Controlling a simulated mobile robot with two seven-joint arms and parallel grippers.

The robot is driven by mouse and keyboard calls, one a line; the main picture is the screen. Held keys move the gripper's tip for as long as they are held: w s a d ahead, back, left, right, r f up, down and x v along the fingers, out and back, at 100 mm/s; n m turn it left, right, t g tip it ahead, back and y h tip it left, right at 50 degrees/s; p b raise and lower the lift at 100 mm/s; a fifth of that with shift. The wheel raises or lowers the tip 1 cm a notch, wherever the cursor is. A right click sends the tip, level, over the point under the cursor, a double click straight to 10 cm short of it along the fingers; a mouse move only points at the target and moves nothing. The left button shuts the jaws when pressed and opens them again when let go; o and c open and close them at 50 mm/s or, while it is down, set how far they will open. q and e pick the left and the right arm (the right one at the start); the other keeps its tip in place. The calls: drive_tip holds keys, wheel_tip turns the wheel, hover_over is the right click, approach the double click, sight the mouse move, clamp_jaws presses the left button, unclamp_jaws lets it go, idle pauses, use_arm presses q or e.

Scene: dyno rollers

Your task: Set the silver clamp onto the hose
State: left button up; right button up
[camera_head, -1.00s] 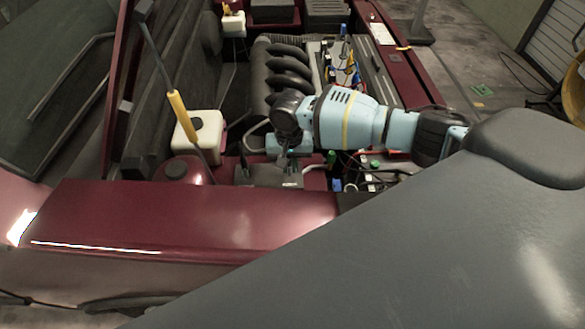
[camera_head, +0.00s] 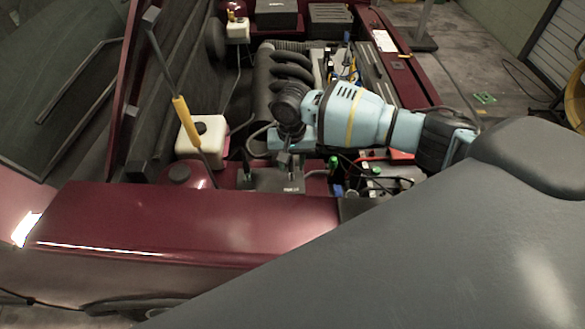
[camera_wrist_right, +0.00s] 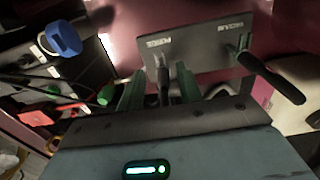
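My right gripper (camera_head: 289,162) is low over a grey plate (camera_head: 272,181) in the engine bay. In the right wrist view its two green fingers (camera_wrist_right: 157,76) stand apart. An upright dark lever or pin (camera_wrist_right: 163,82) is between them, by the plate's "PRESSURE" label; a gap shows beside it. A second black lever (camera_wrist_right: 272,78) stands on the plate (camera_wrist_right: 205,45) by the "VACUUM" label. I cannot make out a silver clamp. My left gripper is not in view.
A white reservoir (camera_head: 204,137) and a yellow-sleeved hood strut (camera_head: 184,119) stand left of my right arm. The dark red front panel (camera_head: 180,220) lies nearer. A battery with cables (camera_head: 385,180) and a blue cap (camera_wrist_right: 63,38) is close beside the gripper. Black ribbed intake pipes (camera_head: 285,70) lie behind.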

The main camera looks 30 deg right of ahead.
sight(292, 176)
wheel_tip(292, 176, up, 4)
drive_tip(key=shift+r, duration=0.15)
idle(0.6)
